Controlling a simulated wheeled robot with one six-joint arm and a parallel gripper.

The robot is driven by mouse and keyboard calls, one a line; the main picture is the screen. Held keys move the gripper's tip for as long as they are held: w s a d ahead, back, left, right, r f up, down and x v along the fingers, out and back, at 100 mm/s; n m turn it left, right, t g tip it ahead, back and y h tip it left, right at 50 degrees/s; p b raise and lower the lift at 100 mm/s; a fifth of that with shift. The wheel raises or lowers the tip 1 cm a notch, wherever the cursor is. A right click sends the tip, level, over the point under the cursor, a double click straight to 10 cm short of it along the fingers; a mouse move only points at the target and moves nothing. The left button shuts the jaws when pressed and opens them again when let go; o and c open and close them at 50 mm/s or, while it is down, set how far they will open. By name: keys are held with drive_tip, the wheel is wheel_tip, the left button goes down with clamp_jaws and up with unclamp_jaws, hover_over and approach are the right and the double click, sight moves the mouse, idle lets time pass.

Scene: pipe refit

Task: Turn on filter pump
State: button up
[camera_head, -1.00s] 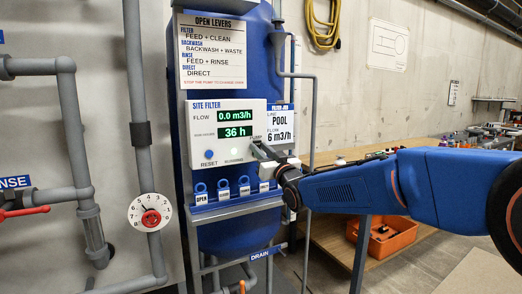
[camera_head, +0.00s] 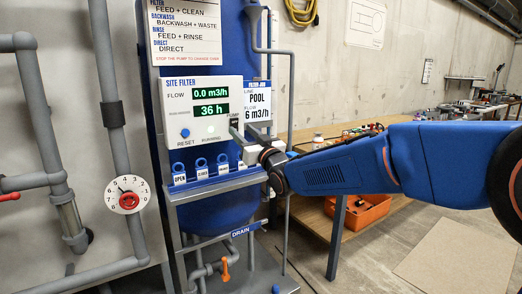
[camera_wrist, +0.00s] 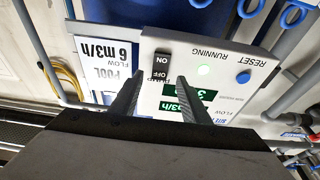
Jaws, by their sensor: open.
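The site filter panel (camera_head: 172,118) is a white box on the blue tank. It shows flow 0.0 m3/h and 36 h. Its dark pump switch (camera_head: 234,125) is partly behind my gripper (camera_head: 240,138). In the upside-down wrist view the switch (camera_wrist: 162,62) is marked ON and OFF; I cannot tell which end is pressed in. My gripper (camera_wrist: 156,82) is open and empty, with its two fingers apart on either side of the switch's line. I cannot tell whether they touch the panel.
A blue reset button (camera_head: 185,133) is on the panel. Labelled blue tags (camera_head: 202,170) hang on a rail below it. Grey pipes and a red-centred dial (camera_head: 128,195) are at left. A workbench with an orange crate (camera_head: 365,213) stands behind my arm.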

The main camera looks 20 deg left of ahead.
drive_tip(key=v, duration=1.3)
drive_tip(key=shift+s+d+f, duration=0.15)
drive_tip(key=shift+s+f, duration=0.05)
drive_tip(key=s+d+f+m+h, duration=0.1)
drive_tip(key=d+f+m+h, duration=0.2)
drive_tip(key=d, duration=0.7)
drive_tip(key=s+d+f+m+h, duration=0.1)
drive_tip(key=d+f+h, duration=0.25)
drive_tip(key=d, duration=0.65)
drive_tip(key=s+d+f+m+h, duration=0.1)
drive_tip(key=d+f+m+h, duration=0.3)
drive_tip(key=d, duration=0.7)
drive_tip(key=s+d+f+g+h, duration=0.1)
drive_tip(key=s+d+f+g, duration=0.2)
drive_tip(key=s+d, duration=0.3)
drive_tip(key=s+d+f+m+g+h, duration=0.1)
drive_tip(key=s+d+f, duration=0.4)
drive_tip(key=s, duration=0.7)
drive_tip(key=s+d+f+m+g+h, duration=0.1)
drive_tip(key=s+d+f+g+h, duration=0.2)
drive_tip(key=s+d, duration=0.4)
wheel_tip(320, 180, down, 2)
drive_tip(key=shift+s+d+f+g, duration=0.1)
drive_tip(key=shift+s+d+g, duration=0.1)
drive_tip(key=shift+s+g, duration=0.75)
